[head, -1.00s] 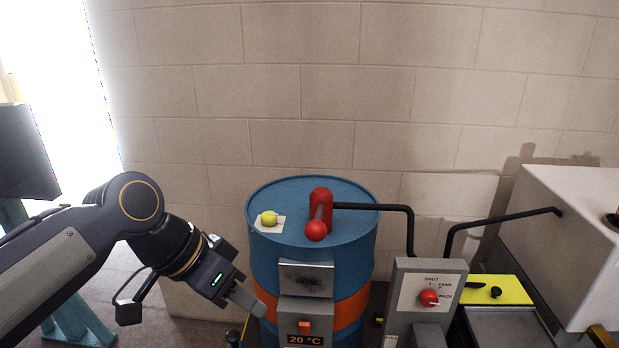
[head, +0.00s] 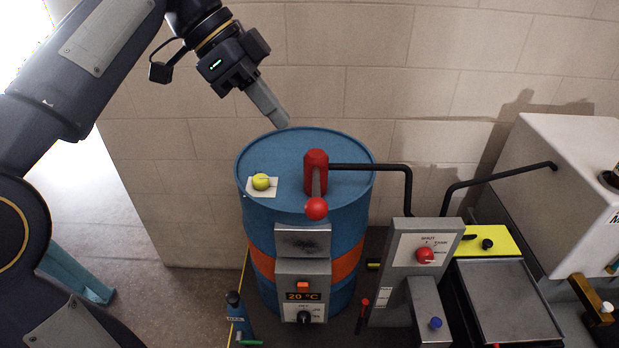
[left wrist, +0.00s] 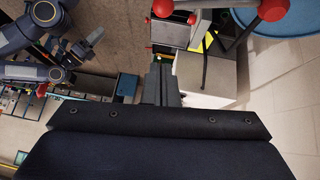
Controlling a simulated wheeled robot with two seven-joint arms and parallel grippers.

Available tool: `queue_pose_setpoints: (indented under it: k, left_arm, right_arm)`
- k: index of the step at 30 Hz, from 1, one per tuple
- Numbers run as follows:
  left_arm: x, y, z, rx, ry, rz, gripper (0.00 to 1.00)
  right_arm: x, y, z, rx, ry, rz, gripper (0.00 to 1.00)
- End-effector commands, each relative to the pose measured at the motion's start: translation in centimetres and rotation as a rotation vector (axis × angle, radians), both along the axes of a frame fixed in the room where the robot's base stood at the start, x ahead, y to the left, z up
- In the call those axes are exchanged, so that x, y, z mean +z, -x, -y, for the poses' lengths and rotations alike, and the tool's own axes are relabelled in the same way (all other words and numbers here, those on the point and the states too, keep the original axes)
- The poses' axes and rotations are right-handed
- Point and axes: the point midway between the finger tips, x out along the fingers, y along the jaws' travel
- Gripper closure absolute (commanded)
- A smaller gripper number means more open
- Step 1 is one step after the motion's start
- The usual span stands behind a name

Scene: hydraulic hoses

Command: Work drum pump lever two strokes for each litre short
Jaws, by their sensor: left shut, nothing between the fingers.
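The blue drum (head: 350,225) with an orange band stands in the middle of the head view. On its top is a red pump (head: 315,168) whose lever ends in a red ball (head: 316,208) pointing towards me. In the left wrist view red pump parts show near the top edge, with the drum's blue top (left wrist: 290,20). My left gripper (head: 282,120) is shut and empty, just above and behind the drum's back rim, apart from the lever; its fingers (left wrist: 160,85) show together in the wrist view. What looks like my right gripper (left wrist: 93,38) is small there; its jaws are unclear.
A yellow cap (head: 261,182) sits on a white label on the drum. A black pipe leads from the pump to a grey selector panel (head: 410,250) with a red knob. A display (head: 303,296) reads 20 °C. A white tank (head: 570,180) stands at right; a wall is behind.

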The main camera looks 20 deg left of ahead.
Motion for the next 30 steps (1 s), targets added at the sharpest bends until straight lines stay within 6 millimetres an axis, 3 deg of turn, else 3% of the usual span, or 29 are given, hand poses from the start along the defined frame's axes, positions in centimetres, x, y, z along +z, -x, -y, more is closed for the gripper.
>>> queue_pose_setpoints:
  k: [7, 19, 24, 30]
  left_arm:
    - [-1.8, -0.1, 1.2, 0.000, 0.000, -0.002, 1.00]
    - [-8.4, -0.6, 6.1, -0.001, -0.001, -0.003, 1.00]
    - [-10.8, -0.3, 5.5, 0.003, -0.001, -0.003, 1.00]
    - [-12.0, -0.1, 5.3, 0.002, -0.001, -0.001, 1.00]
  right_arm:
    - [-0.3, 0.0, 0.0, 0.000, 0.000, 0.000, 0.39]
    - [-0.4, 0.0, 0.0, 0.000, 0.000, 0.000, 0.39]
    - [-0.3, 0.0, 0.0, 0.000, 0.000, 0.000, 0.39]
    - [-0.2, 0.0, 0.0, 0.000, 0.000, 0.000, 0.39]
